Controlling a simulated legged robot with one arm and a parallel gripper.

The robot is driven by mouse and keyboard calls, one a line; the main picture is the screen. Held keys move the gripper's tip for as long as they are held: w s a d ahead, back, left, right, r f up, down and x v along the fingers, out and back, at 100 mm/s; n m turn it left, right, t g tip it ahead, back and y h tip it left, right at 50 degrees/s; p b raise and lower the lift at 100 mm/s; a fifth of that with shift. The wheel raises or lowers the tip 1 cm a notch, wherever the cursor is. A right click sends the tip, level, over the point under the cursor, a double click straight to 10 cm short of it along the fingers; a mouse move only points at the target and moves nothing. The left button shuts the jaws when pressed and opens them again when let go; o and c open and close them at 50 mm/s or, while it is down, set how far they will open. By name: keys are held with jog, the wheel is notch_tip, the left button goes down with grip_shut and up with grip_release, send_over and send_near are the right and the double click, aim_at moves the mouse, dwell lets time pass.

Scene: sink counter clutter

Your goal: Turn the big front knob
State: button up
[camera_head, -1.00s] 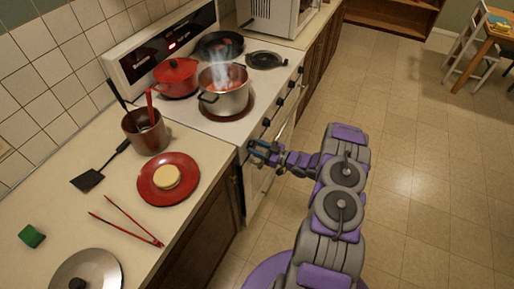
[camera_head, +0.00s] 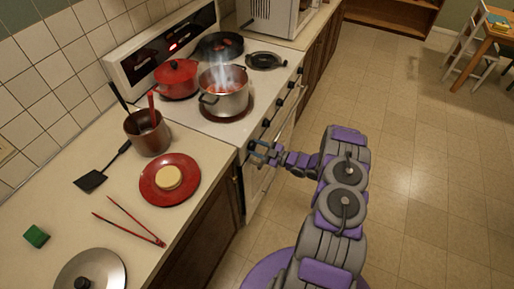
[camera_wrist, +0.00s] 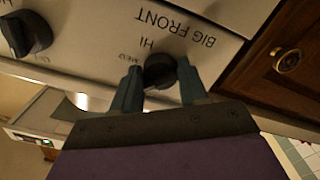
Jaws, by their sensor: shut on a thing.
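The big front knob (camera_wrist: 160,71) is a black round knob on the white stove panel, below printed "BIG FRONT", "HI" and "MED" labels that appear upside down in the wrist view. My gripper (camera_wrist: 158,85) has one blue-grey finger on each side of the knob and is shut on it. In the head view my gripper (camera_head: 262,153) is at the near end of the stove front (camera_head: 258,183), where it hides the knob. The knob's pointer mark cannot be made out.
Another black knob (camera_wrist: 27,34) sits along the panel. On the stovetop, a steaming pot (camera_head: 226,97) stands near the front, with a red pot (camera_head: 176,78) behind it. A red plate (camera_head: 152,190) and tongs (camera_head: 128,228) lie on the near counter.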

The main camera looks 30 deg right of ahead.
jog(key=shift+d+r, duration=0.1)
jog(key=shift+d, duration=0.05)
jog(key=o, duration=1)
jog(key=shift+o, duration=0.2)
jog(key=p+v, duration=0.2)
jog(key=v, duration=1.5)
jog(key=shift+s+d, duration=0.1)
